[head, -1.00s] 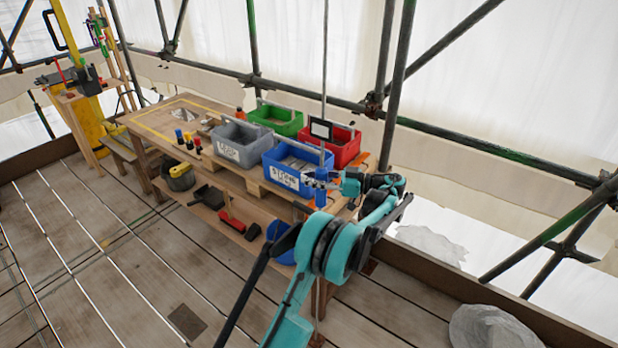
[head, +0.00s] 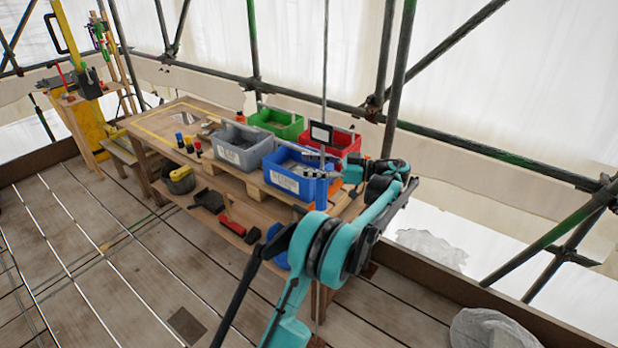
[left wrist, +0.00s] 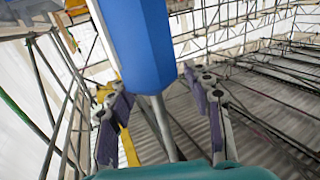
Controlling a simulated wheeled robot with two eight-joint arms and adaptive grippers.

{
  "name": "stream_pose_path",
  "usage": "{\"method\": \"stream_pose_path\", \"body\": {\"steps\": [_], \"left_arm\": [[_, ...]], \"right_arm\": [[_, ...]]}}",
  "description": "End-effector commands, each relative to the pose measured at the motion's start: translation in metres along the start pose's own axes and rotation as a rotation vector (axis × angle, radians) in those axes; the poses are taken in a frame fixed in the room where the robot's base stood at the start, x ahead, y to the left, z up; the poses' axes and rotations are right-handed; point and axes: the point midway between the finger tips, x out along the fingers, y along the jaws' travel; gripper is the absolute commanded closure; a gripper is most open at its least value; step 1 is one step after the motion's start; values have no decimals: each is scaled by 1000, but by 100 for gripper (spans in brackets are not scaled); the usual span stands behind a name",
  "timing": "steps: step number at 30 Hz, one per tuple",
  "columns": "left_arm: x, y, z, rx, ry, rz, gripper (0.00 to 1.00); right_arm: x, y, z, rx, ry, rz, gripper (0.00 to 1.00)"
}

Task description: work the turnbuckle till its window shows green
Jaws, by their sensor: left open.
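The turnbuckle shows in the left wrist view as a large blue faceted body (left wrist: 140,45) with a bare grey rod coming out of its lower end. In the head view its blue body (head: 321,192) is small, on a thin upright rod in front of the table's near end. My left gripper (head: 328,173) is at the body's height there. In the left wrist view the gripper's two fingers (left wrist: 160,112) are spread to either side of the rod and the body's lower end, with gaps visible. No window colour can be made out. My right gripper is not in view.
A dark-framed white panel (head: 321,132) is by the rod, higher up. A blue bin (head: 288,181), a grey bin (head: 232,155), a red bin and a green bin stand on the wooden table close behind. Scaffold poles rise beyond. The plank floor at left is mostly clear.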

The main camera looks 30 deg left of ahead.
Motion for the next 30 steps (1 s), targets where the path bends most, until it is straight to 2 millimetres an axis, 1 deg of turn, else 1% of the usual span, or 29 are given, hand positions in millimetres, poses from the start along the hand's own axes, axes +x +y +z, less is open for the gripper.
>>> {"method": "stream_pose_path", "body": {"steps": [1, 3, 6, 9, 30], "left_arm": [[0, 0, -10, 0, 0, 0, 50], [0, 0, -21, 0, 0, 0, 50], [0, 0, -32, 0, 0, 0, 50], [0, 0, -38, 0, 0, 0, 50], [0, 0, -39, 0, 0, 0, 50]], "right_arm": [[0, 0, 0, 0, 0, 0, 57], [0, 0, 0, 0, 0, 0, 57], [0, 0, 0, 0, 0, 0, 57], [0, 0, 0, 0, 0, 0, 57], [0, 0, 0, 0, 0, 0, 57]]}}
